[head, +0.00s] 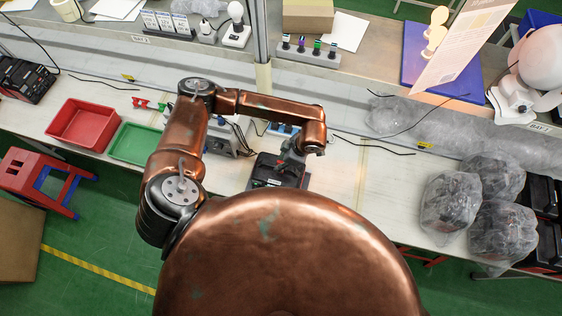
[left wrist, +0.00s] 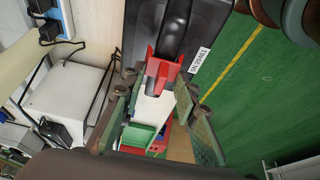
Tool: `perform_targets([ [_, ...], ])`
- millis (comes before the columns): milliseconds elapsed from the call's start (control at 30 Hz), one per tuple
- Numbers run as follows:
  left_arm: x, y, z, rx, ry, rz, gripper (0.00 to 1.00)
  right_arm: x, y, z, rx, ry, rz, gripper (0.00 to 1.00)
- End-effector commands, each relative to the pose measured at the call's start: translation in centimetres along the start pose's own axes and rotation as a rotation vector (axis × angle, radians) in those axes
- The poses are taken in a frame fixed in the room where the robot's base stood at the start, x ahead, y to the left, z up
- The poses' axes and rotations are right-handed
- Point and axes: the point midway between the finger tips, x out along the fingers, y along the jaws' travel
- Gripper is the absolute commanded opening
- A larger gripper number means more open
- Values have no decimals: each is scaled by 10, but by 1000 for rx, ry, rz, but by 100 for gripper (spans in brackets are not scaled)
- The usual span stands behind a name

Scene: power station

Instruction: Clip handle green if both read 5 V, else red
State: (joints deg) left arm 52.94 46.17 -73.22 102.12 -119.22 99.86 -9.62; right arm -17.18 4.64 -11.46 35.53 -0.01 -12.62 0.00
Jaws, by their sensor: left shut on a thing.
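A black power station (head: 278,172) with red parts stands at the front of the workbench. In the left wrist view its black handle (left wrist: 175,30) and a white label (left wrist: 199,60) show. My left gripper (head: 292,153) is over its back edge. In the left wrist view my left gripper (left wrist: 160,85) is shut on a red clip (left wrist: 164,68). The clip's prongs overlap the end of the handle; I cannot tell how firmly they grip it. A red clip (head: 137,102) and a green clip (head: 161,107) lie on the bench. No voltage reading is legible. My right gripper is out of view.
A red tray (head: 83,124) and a green tray (head: 134,144) lie at the left of the bench. A grey box (head: 222,140) stands behind the power station. Bagged units (head: 450,202) fill the right. Black cables cross the bench, which is clear right of the station.

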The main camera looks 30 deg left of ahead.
Motion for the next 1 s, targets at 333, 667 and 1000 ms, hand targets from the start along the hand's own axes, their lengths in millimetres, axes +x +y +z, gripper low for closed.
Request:
perform_targets([
  [333,3,0,1,0,0,0,17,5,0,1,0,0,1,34],
  [667,3,0,1,0,0,0,44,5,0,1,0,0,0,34],
  [1000,3,0,2,0,0,0,48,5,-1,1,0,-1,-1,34],
])
